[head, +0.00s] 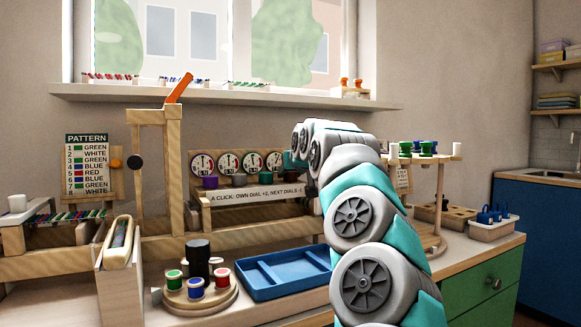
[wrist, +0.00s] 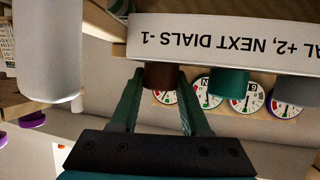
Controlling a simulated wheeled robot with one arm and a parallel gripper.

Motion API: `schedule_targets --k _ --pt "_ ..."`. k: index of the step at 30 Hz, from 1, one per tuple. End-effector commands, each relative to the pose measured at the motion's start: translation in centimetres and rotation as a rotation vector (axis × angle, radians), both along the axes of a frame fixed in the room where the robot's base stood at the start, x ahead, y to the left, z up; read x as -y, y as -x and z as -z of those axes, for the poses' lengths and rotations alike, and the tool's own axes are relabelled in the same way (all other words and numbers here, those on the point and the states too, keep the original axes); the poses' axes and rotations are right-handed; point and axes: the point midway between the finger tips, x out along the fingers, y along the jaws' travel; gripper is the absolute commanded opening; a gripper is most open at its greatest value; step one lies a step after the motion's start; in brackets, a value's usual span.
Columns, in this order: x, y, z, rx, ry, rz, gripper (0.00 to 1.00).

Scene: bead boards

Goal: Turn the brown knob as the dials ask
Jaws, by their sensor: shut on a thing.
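My gripper (wrist: 163,84) is shut on the brown knob (wrist: 160,75), one dark green finger on each side, in the upside-down wrist view. In the head view my arm hides this knob. Beside it are a teal knob (head: 268,179), a grey knob (head: 240,181) and a purple knob (head: 209,182). A row of round white dials (head: 228,163) with red and green marks stands above the knobs. Their needles are too small to read surely. A white sign (head: 260,198) under the knobs reads "A CLICK: OWN DIAL +2, NEXT DIALS -1"; its last digit is hidden in the head view.
A blue tray (head: 286,293) and a round wooden stand (head: 196,300) with colored spools lie in front of the dial board. A wooden post frame with an orange lever (head: 178,88) stands at left. A pattern card (head: 87,165) is farther left.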

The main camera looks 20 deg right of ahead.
Motion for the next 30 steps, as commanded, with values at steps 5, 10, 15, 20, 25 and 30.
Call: schedule_targets --k 5,10,15,20,25,30 --pt "0.08 0.14 -0.75 -0.001 -0.006 -0.087 0.00" --pt "-0.03 -0.02 -0.56 0.001 -0.004 -0.183 0.00" --pt "0.05 -0.03 -0.25 0.002 -0.003 -0.259 0.00" --pt "-0.05 -0.03 -0.21 0.002 -0.002 -0.316 0.00" --pt "0.11 -0.03 -0.23 0.005 0.000 -0.355 0.00" --pt "-0.05 -0.06 0.01 -0.001 -0.001 -0.383 0.00"
